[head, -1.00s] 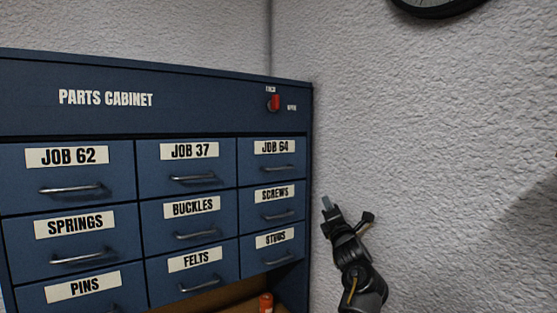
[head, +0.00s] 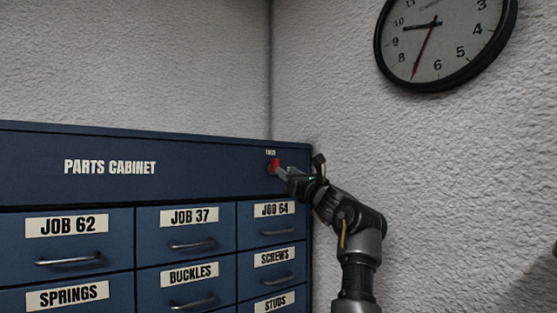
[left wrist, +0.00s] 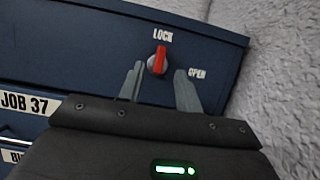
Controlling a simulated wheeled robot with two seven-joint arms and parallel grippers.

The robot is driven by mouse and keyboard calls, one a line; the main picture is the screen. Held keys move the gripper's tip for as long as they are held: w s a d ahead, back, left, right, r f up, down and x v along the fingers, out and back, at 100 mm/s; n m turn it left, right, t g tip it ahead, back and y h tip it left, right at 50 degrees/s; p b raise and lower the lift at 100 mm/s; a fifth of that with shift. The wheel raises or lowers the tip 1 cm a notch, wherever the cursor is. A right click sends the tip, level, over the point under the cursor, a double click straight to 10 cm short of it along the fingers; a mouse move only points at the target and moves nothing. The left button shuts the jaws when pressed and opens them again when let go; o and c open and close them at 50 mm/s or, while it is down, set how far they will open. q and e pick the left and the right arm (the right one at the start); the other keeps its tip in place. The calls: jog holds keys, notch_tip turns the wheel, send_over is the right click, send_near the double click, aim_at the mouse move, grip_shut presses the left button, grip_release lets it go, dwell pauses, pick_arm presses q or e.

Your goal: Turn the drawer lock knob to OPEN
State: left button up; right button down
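The red lock knob (head: 275,166) is on the top right of the blue parts cabinet (head: 200,180). In the left wrist view the knob (left wrist: 158,60) points up toward the word LOCK; the word OPEN (left wrist: 197,73) is to its right. My left gripper (head: 282,173) is at the knob in the head view. In the left wrist view its two fingers (left wrist: 158,82) are spread, one on each side just below the knob, with nothing between them. Whether they touch the knob I cannot tell. The gripper hides the OPEN label in the head view. My right gripper is not in view.
Labelled drawers with metal handles (head: 192,244) fill the cabinet front below the knob. A textured wall stands close on the cabinet's right, with a round clock (head: 440,45) high up on it.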

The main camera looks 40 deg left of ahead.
aim_at(274, 167)
pick_arm(q)
jog(key=p+x, duration=0.3)
jog(key=x, duration=0.3)
jog(key=shift+a+f, duration=0.1)
jog(key=shift+c, duration=0.2)
jog(key=c, duration=0.5)
grip_shut()
